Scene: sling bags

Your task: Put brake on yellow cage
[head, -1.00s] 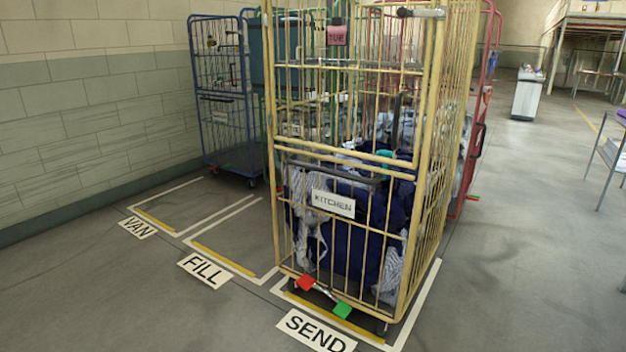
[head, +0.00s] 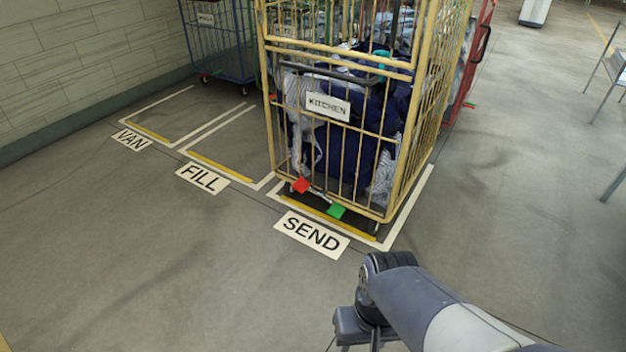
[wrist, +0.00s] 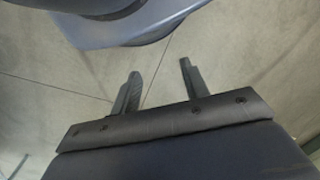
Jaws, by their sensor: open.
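The yellow cage (head: 412,130) stands in the floor bay marked SEND. It holds dark blue and striped cloth and bears a KITCHEN label (head: 328,106). At its front bottom edge are a red pedal (head: 300,185) and a green pedal (head: 336,211), joined by a bar. My gripper shows in the wrist view (wrist: 160,78), with two dark fingers apart and nothing between them, over bare grey floor. In the head view my arm is at the lower right, in front of the cage and apart from it. The fingertips are not clear there.
A SEND floor sign (head: 311,235) lies before the cage. The FILL (head: 202,178) and VAN (head: 132,140) bays are empty in front. A blue cage (head: 217,40) stands behind left, a red cage (head: 480,50) behind right. The floor in front is clear.

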